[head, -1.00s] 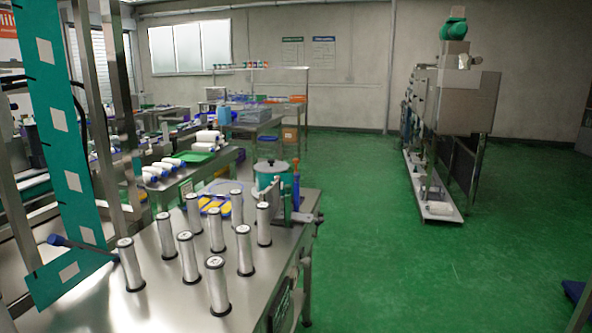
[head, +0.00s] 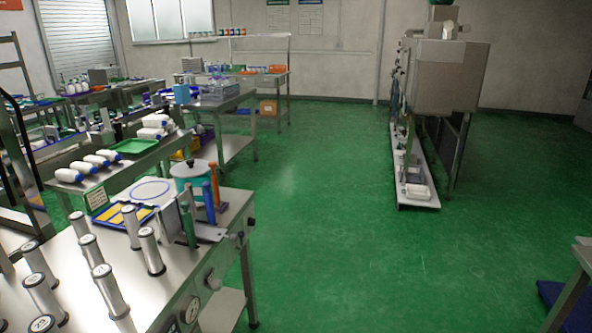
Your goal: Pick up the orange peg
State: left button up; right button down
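The orange peg (head: 214,185) stands upright near the far right corner of the steel table (head: 165,285) in the head view. A blue peg (head: 208,203) stands just in front of it and hides part of its lower end. A green peg (head: 188,222) stands nearer, beside a grey upright plate (head: 170,220). The pegs seem to share one grey holder (head: 212,233) at the table edge. Neither of my grippers is in view.
Several silver cylinders (head: 109,290) stand on the table's left part. A teal pot (head: 188,175) with a grey lid stands behind the pegs, and a blue tray (head: 113,232) with yellow pieces lies left.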

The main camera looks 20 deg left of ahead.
aim_at(217, 205)
jog(key=i+l+u, duration=0.15)
jog(key=i, duration=0.25)
jog(key=i+u, duration=0.15)
jog(key=i, duration=0.3)
jog(key=i+l+u, duration=0.15)
jog(key=i, duration=0.25)
jog(key=i+l+u, duration=0.15)
jog(key=i+l, duration=0.15)
jog(key=i, duration=0.05)
